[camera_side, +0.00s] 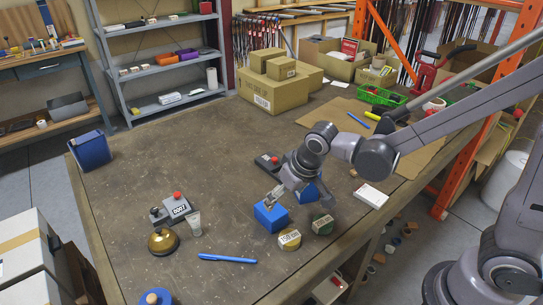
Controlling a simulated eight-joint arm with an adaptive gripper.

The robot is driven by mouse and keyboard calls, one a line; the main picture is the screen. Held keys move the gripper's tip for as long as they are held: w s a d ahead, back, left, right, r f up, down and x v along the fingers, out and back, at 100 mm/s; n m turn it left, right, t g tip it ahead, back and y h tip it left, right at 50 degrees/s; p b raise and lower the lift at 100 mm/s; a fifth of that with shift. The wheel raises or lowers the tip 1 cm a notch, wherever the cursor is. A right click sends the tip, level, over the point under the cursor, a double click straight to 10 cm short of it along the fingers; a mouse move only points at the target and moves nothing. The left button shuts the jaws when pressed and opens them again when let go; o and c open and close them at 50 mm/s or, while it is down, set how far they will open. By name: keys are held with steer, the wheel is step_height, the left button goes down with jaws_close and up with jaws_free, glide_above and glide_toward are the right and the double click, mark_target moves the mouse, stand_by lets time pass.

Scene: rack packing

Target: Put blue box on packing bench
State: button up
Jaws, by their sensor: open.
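A small blue box (271,218) sits on the brown packing bench (200,110), near its front right part. My gripper (273,198) is open, its fingers pointing down and left just above the blue box. I cannot tell whether the fingertips touch the box. Another blue object (309,193) shows partly behind my gripper, on the bench. A larger dark blue container (90,150) stands at the bench's far left edge.
A blue marker (227,258), brass bell (163,241) and white tube (194,224) lie to the left. Cardboard boxes (273,90) stand behind. The bench's middle is clear.

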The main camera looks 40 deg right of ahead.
mark_target(275, 212)
steer(key=shift+x, duration=5.5)
steer(key=shift+s+a+f, duration=0.1)
steer(key=shift+s, duration=0.1)
steer(key=c, duration=1.5)
steer(key=shift+o, duration=0.2)
